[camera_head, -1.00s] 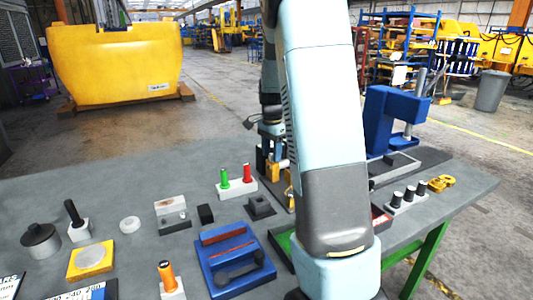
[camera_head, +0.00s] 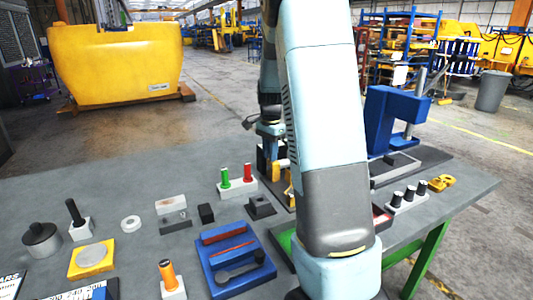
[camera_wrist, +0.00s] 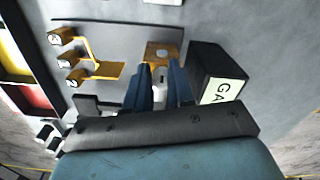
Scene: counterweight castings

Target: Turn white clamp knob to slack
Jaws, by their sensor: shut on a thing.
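In the wrist view, my gripper (camera_wrist: 162,82) has its two dark blue fingers close together around a small white piece (camera_wrist: 160,76), which looks like the white clamp knob. Only a small part of it shows between the fingers; its turn position is hard to tell. An orange-brown plate (camera_wrist: 163,49) with a hole lies just beyond the fingertips. In the head view, my gripper (camera_head: 271,135) is low over the back of the bench, partly hidden by my arm. The knob cannot be made out there.
A black box (camera_wrist: 212,68) with a "GA" label stands right beside the fingers.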

